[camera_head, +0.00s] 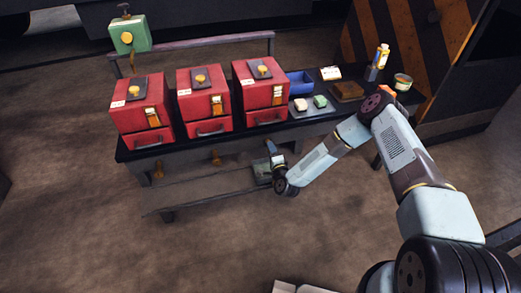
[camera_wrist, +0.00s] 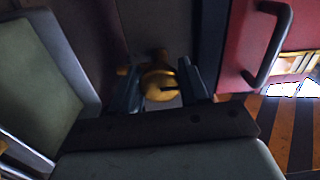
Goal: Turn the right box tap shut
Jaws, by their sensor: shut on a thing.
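The right box (camera_head: 262,96) is red, at the right end of a row of red boxes on the dark bench. My gripper (camera_head: 272,148) is low in front of the bench, under the right box. In the wrist view, my gripper (camera_wrist: 160,95) has its two blue-grey fingers either side of a brass tap (camera_wrist: 160,82) and is shut on it. The tap has a rounded body with a dark slot. In the head view my gripper hides this tap. I cannot tell how far it is turned.
Two other brass taps, the left (camera_head: 158,171) and the middle (camera_head: 215,158), hang under the bench front (camera_head: 185,153). A lower shelf (camera_head: 205,197) runs beneath. A red panel with a dark handle (camera_wrist: 270,45) is close on the right in the wrist view.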

